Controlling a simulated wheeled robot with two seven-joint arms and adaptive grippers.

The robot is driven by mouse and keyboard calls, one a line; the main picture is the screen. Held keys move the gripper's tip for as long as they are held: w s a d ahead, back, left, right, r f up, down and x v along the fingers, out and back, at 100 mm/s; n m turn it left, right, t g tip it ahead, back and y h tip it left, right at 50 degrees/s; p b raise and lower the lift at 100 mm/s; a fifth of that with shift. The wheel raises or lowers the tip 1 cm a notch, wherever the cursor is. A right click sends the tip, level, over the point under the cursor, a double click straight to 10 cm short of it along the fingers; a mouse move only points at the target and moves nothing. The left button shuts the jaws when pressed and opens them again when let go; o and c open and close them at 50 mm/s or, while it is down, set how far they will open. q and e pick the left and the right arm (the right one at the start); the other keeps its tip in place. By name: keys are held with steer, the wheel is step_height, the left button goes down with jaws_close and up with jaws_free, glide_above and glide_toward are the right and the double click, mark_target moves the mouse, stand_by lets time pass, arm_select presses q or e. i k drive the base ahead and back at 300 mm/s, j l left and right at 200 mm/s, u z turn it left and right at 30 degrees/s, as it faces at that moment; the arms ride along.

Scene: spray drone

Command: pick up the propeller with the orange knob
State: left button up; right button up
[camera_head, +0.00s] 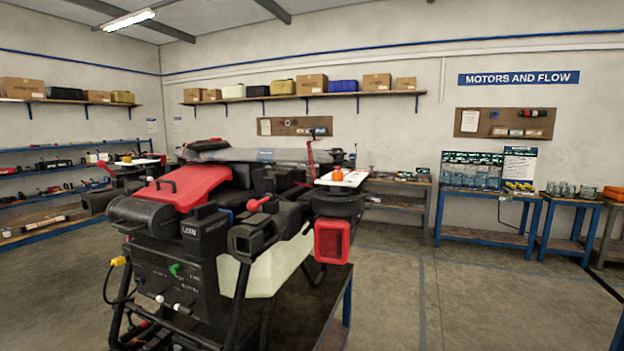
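A large spray drone (185,188) with a red top cover stands on a dark bench in the middle of the view. At its right front arm, a short white propeller piece (350,181) lies flat on top of a round black motor (338,203). An orange knob (337,174) stands on this white piece. A second white piece (140,162) with a small yellow-orange knob (127,158) is at the drone's far left. It is too small to tell whether this knob matches the other. Neither of my grippers shows in the head view.
The drone's dark bench (335,290) has blue legs. Blue-framed work tables (487,233) with parts stand along the back wall at the right. Shelves (60,148) line the left wall. The concrete floor (480,300) at the right front is clear.

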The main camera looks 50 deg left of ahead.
mark_target(338, 177)
steer(key=i+u, duration=0.15)
steer(key=u, duration=0.3)
steer(key=i+u, duration=0.1)
steer(key=u, duration=0.3)
steer(key=i+u, duration=0.2)
steer(key=u, duration=0.15)
steer(key=i+l+u, duration=0.1)
steer(key=u, duration=0.25)
steer(key=i+l+u, duration=0.15)
steer(key=u, duration=0.2)
steer(key=i+l, duration=0.05)
steer(key=i, duration=0.05)
